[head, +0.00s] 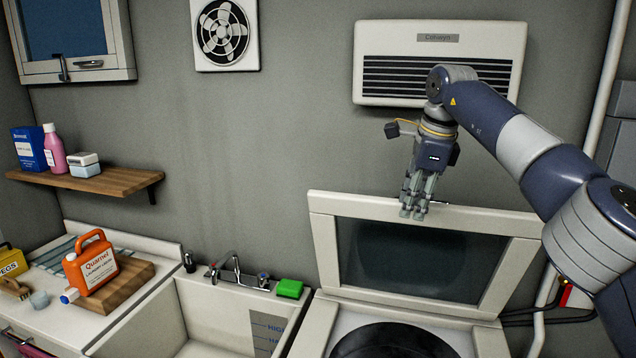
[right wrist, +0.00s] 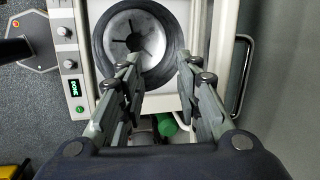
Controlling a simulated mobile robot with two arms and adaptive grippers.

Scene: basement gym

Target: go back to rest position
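My right gripper (head: 414,210) hangs fingers-down in front of the wall heater, at the top edge of the raised lid in the head view. In the right wrist view its two fingers (right wrist: 158,62) stand apart with nothing between the tips, so it is open and empty. My right arm reaches in from the right. My left gripper is not in view. The top-loading washer (head: 320,322) has its glass lid (head: 420,262) up. The right wrist view shows its open round drum (right wrist: 135,45) and a small display reading DONE (right wrist: 75,88).
A wall heater (head: 440,40) is behind my right gripper. To the left are a sink (head: 215,318) with a tap (head: 238,270), a green sponge (head: 289,289), an orange detergent jug (head: 91,262) on a board, and a wooden shelf (head: 110,181). A pale pipe (head: 607,75) runs down the right wall.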

